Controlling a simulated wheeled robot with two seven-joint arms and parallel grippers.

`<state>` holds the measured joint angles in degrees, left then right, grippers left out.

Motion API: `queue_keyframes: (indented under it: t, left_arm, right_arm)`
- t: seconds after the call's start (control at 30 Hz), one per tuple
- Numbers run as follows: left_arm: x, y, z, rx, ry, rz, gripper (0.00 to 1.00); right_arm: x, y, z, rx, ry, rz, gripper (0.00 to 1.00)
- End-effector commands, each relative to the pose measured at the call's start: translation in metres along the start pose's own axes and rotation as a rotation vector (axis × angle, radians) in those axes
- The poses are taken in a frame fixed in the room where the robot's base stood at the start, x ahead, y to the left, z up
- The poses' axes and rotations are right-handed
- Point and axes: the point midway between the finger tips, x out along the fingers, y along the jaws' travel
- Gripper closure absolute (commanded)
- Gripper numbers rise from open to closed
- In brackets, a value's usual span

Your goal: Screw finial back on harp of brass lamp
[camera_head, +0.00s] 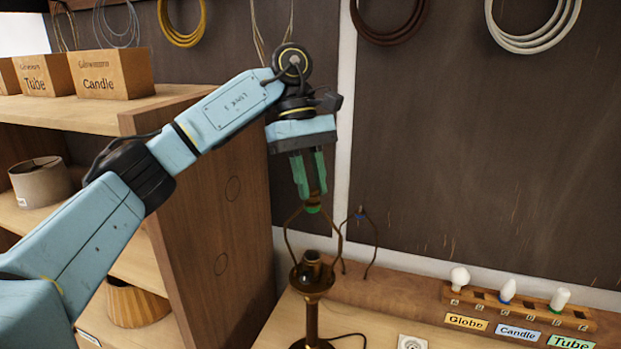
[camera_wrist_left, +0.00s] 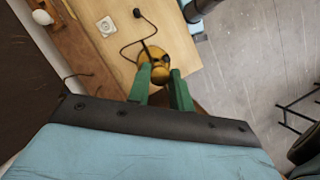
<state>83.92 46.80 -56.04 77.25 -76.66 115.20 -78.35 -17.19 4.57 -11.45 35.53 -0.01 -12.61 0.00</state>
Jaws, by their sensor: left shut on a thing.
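The brass lamp (camera_head: 312,279) stands upright on the bench, its socket open at the top and the harp (camera_head: 288,232) rising around it. My left gripper (camera_head: 313,207) points down at the harp's top, its green fingers shut on the small, dark brass finial (camera_head: 315,196). The finial is mostly hidden by the fingers, and I cannot tell whether its thread is engaged. In the left wrist view, the left gripper (camera_wrist_left: 161,72) is over the round brass lamp (camera_wrist_left: 153,56); the finial cannot be made out there. My right gripper is not in view.
A wooden rack (camera_head: 480,297) with several bulbs is at right. A wooden shelf unit (camera_head: 215,220) with boxes and shades is close at left. A white outlet (camera_head: 412,342) is on the bench.

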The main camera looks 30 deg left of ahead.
Motion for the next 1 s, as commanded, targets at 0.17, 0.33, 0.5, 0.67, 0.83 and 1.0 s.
queue_keyframes:
  t: [0.17,0.33,0.5,0.67,0.83,1.0]
  left_arm:
    - [0.001,0.000,-0.001,0.009,0.000,-0.006,1.00]
    - [0.001,0.000,-0.001,0.008,0.000,-0.005,0.62]
    - [0.000,0.000,0.000,0.007,0.000,-0.004,0.53]
    - [0.000,0.000,0.000,0.007,0.000,-0.003,0.53]
    - [-0.008,0.001,0.000,0.007,0.002,-0.002,0.53]
    - [-0.028,0.000,0.000,0.006,0.003,0.002,0.53]
  right_arm:
    - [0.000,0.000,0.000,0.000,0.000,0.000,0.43]
    - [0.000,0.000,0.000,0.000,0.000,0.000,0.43]
    - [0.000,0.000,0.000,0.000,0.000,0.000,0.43]
    - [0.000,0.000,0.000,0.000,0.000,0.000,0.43]
    - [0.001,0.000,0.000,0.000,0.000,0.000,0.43]
    - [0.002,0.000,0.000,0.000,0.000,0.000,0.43]
